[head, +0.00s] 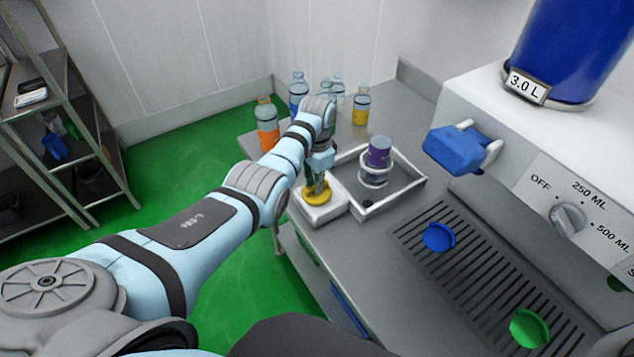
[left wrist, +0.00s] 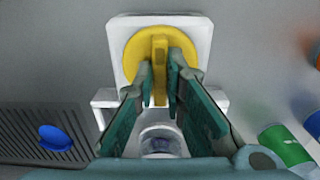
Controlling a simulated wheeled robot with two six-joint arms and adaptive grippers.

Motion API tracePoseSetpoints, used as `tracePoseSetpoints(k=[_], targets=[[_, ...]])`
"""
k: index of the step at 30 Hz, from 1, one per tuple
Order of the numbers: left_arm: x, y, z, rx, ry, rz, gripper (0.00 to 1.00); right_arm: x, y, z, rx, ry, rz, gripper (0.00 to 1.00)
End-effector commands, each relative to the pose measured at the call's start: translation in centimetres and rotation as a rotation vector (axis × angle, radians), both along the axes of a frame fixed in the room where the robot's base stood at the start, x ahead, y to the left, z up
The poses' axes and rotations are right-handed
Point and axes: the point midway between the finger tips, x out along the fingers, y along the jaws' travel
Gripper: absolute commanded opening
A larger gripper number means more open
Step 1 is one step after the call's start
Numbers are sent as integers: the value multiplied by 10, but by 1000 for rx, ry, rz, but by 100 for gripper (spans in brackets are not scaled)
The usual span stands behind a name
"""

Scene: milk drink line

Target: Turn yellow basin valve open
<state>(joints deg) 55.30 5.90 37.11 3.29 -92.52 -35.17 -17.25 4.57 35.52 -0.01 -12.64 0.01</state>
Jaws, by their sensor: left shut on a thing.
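The yellow basin valve (head: 317,194) is a round knob on a white block (head: 321,214) beside the basin. It also shows in the left wrist view (left wrist: 133,52), where its raised yellow handle stands between my fingers. My left gripper (head: 316,180) reaches down onto the valve from above. In the left wrist view my left gripper (left wrist: 160,85) has its two teal fingers on either side of the handle, shut on it. The grey basin (head: 402,190) lies just right of the valve. My right gripper is not in view.
Several bottles stand behind my arm, among them an orange one (head: 266,125) and a yellow one (head: 361,105). A blue valve (head: 458,147) and a dial (head: 567,220) are on the machine at right. A blue lid (head: 438,237) and a green lid (head: 528,328) lie on the grate.

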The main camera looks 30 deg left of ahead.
Motion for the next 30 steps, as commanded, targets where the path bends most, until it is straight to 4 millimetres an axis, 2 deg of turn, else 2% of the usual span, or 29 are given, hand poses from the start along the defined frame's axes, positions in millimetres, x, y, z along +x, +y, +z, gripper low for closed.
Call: tracePoseSetpoints(k=[8, 14, 30], targets=[[0, -1, 0, -3, 1, 42, 0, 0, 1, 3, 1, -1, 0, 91], [0, -1, 1, -3, 1, 146, 0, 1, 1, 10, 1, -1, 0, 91], [0, -1, 1, -3, 2, 633, 0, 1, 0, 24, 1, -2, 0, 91]])
